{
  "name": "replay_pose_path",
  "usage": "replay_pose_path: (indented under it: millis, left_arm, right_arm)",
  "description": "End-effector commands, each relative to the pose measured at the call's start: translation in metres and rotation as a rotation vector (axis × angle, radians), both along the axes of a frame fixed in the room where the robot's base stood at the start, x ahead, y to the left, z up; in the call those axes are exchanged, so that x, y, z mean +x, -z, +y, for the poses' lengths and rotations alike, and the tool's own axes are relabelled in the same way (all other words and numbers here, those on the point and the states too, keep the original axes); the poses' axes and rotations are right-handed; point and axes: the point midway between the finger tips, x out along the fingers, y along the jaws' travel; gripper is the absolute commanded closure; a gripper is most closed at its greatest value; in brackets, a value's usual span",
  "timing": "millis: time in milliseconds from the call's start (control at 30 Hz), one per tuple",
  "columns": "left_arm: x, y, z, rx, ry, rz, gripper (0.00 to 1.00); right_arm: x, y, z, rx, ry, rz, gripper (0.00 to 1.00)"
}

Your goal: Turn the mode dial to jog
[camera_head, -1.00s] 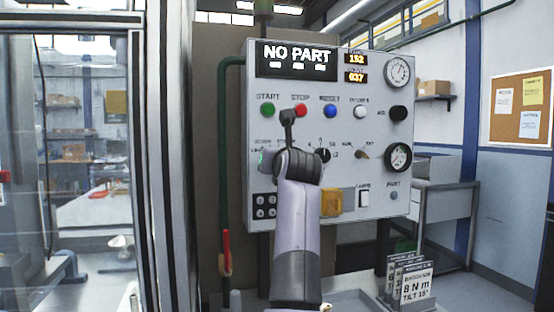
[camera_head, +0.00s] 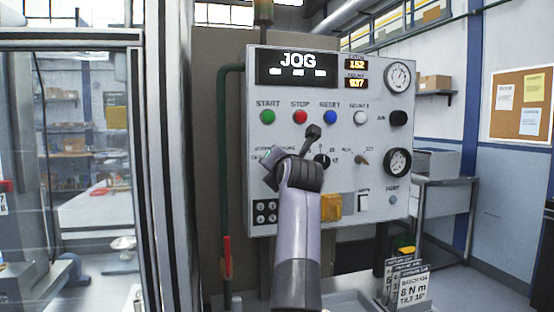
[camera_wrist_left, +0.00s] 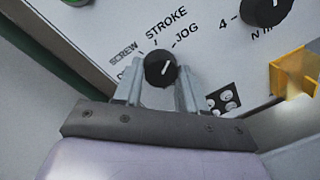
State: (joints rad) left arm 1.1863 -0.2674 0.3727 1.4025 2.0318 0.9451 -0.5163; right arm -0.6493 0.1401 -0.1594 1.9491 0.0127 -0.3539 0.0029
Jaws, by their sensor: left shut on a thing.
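The mode dial (camera_wrist_left: 159,69) is a round black knob with a white pointer line, on the grey control panel (camera_head: 345,205). Labels SCREW, STROKE and JOG surround it. The pointer slants up and right, towards JOG. My left gripper (camera_wrist_left: 158,82) is shut on the dial, one finger on each side. In the head view my left wrist and gripper (camera_head: 290,172) cover the dial. The panel display (camera_head: 298,62) reads JOG in white letters. My right gripper is not in view.
Green, red and blue buttons (camera_head: 330,117) sit above the dial. A second black knob (camera_wrist_left: 266,10) and a yellow cover (camera_wrist_left: 290,75) are to its right. A black socket block (camera_head: 265,211) is below. A glazed door frame (camera_head: 160,150) stands at left.

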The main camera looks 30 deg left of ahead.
Motion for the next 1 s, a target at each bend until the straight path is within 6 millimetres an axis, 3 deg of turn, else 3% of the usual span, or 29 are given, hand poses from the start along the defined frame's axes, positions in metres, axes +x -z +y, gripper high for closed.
replay_pose_path:
  millis: [300,900,933,1000]
  left_arm:
    - [0.0,-0.002,0.0,0.096,-0.001,0.112,0.9]
    - [0.0,-0.001,0.0,0.123,-0.001,0.142,0.9]
    - [0.0,-0.001,0.0,0.123,-0.001,0.142,0.49]
    - [0.0,-0.001,0.0,0.122,-0.001,0.141,0.34]
  right_arm:
    - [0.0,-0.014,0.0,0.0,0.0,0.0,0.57]
    - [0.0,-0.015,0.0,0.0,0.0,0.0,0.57]
    - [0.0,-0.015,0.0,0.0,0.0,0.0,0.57]
    - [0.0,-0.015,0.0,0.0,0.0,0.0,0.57]
